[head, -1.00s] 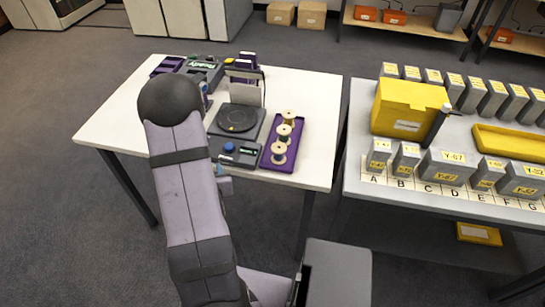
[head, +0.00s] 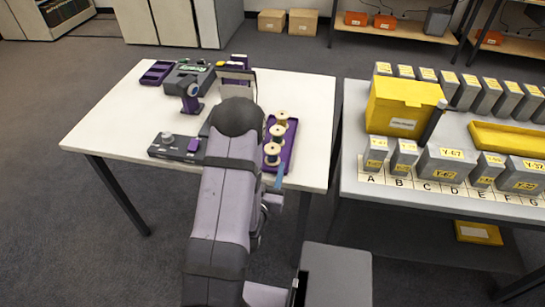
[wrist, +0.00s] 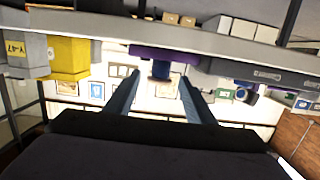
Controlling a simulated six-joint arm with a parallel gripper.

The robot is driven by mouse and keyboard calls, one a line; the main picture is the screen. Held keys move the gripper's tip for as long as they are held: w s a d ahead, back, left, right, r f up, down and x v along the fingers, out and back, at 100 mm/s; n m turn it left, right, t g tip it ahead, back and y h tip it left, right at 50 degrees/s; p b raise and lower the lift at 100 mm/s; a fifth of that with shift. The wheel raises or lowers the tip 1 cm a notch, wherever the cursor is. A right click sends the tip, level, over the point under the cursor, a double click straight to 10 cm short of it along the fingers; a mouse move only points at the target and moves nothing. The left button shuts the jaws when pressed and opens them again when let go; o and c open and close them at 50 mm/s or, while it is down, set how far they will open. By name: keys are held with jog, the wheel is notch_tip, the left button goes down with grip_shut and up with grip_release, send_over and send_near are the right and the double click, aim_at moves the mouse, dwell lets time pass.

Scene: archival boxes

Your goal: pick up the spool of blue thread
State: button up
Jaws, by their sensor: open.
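A narrow purple tray (head: 289,153) on the white table holds a row of three pale-topped spools. The nearest spool (head: 272,150) stands at its front end; from the head view I cannot tell its thread colour. In the upside-down wrist view, a dark blue spool (wrist: 161,69) rises from the purple tray (wrist: 180,53). My gripper (wrist: 158,88) is open and empty, its two fingers apart and pointing toward that blue spool, which appears between them. In the head view my gripper (head: 279,178) is at the table's front edge, close to the tray's front end, largely hidden by my arm.
A grey control box (head: 172,146) lies left of my arm. A device (head: 190,80) and another purple tray (head: 157,73) stand at the back. The neighbouring grey table holds a yellow box (head: 402,105) and several grey boxes. The white table's left side is clear.

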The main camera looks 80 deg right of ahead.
aim_at(271, 156)
jog(key=shift+d, duration=0.3)
jog(key=shift+d, duration=0.25)
jog(key=shift+w+d+f+p, duration=0.15)
jog(key=shift+d+p, duration=0.15)
jog(key=shift+d, duration=0.45)
jog(key=shift+s+d+f+p, duration=0.15)
jog(key=shift+d+p, duration=0.15)
jog(key=shift+d, duration=0.45)
jog(key=shift+w+d+f+p, duration=0.15)
jog(key=shift+d+p, duration=0.15)
jog(key=shift+d, duration=0.45)
jog(key=shift+c, duration=0.5)
jog(key=c, duration=1)
